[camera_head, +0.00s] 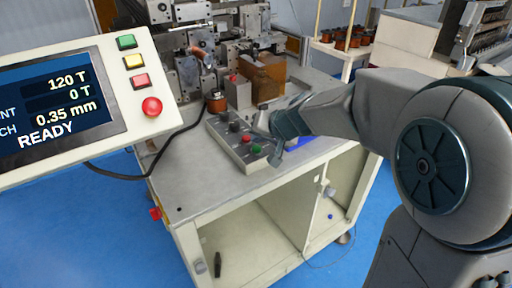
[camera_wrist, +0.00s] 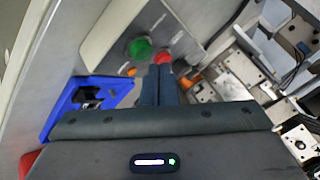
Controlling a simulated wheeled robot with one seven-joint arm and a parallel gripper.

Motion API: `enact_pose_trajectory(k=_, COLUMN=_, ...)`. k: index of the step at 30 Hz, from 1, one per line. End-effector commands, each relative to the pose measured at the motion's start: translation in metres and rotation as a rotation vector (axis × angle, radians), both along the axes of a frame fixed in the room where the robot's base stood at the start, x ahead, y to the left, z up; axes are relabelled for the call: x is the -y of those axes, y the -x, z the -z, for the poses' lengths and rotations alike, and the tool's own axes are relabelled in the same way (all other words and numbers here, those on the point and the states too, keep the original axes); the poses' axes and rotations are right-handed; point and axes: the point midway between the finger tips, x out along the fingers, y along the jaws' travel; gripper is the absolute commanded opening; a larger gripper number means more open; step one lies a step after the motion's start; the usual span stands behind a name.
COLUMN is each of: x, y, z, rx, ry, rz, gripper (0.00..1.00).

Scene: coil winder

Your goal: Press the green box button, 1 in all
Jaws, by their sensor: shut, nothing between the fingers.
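The grey button box (camera_head: 228,143) lies on the machine table in the head view. Its green button (camera_head: 256,149) is at the near end, beside a red button (camera_head: 247,138). In the wrist view the green button (camera_wrist: 139,48) is just ahead and left of the fingertips, and the red button (camera_wrist: 163,57) is right at their tips. My gripper (camera_head: 274,160) is at the right side of the box near the green button; in the wrist view its fingers (camera_wrist: 158,72) are shut and empty. Whether the fingertips touch the box cannot be told.
A blue tray (camera_wrist: 66,106) lies left of the fingers in the wrist view. A display panel (camera_head: 60,98) reading READY, with its own green button (camera_head: 126,41), stands at the left. Winder parts (camera_head: 185,75) stand behind the box. The table's front left is clear.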

Motion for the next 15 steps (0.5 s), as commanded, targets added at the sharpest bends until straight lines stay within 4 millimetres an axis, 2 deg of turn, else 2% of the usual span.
enact_pose_trajectory(k=15, x=0.0000, y=-0.0003, z=0.0047, rx=0.000, ry=0.001, rz=-0.001, gripper=0.00)
